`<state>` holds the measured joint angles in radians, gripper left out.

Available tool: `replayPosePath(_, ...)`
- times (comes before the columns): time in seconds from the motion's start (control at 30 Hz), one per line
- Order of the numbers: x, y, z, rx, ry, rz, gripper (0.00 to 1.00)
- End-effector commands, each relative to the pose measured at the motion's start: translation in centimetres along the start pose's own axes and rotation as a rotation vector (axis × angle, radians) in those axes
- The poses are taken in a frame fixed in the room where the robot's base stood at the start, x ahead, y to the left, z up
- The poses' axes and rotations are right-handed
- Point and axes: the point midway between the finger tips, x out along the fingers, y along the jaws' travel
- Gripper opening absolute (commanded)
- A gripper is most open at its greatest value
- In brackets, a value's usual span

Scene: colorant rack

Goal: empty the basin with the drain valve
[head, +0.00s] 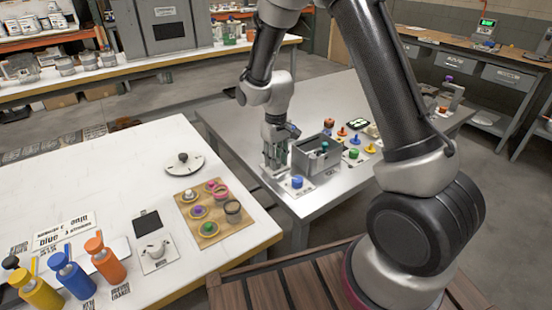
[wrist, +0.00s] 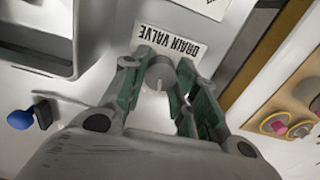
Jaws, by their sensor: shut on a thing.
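The drain valve is a grey round knob (wrist: 160,72) with a pale mark on its face, beside a white label reading DRAIN VALVE (wrist: 170,45) in the wrist view. My gripper (wrist: 157,82) is shut on this knob, its green-padded fingers on either side of it. In the head view my gripper (head: 273,160) points down at the left side of the grey basin (head: 319,164), on the metal table, and hides the knob. The basin also shows at the top left of the wrist view (wrist: 73,42). I cannot tell its liquid level.
A blue knob (head: 297,183) stands in front of the basin and appears in the wrist view (wrist: 20,119). Several coloured pieces stand right of the basin. A white table (head: 120,160) with a wooden board (head: 185,212) and several bottles is at the left, across a gap.

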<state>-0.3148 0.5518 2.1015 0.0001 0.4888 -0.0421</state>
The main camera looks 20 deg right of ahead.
Motion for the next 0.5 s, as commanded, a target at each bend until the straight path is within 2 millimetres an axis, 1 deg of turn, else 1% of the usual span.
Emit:
replayPosePath(0.2, -0.05, -0.01, -0.06, -0.197, 0.002, 0.000, 0.05)
replayPosePath(0.5, -0.05, -0.03, -0.07, -0.419, 0.002, 0.001, 0.05)
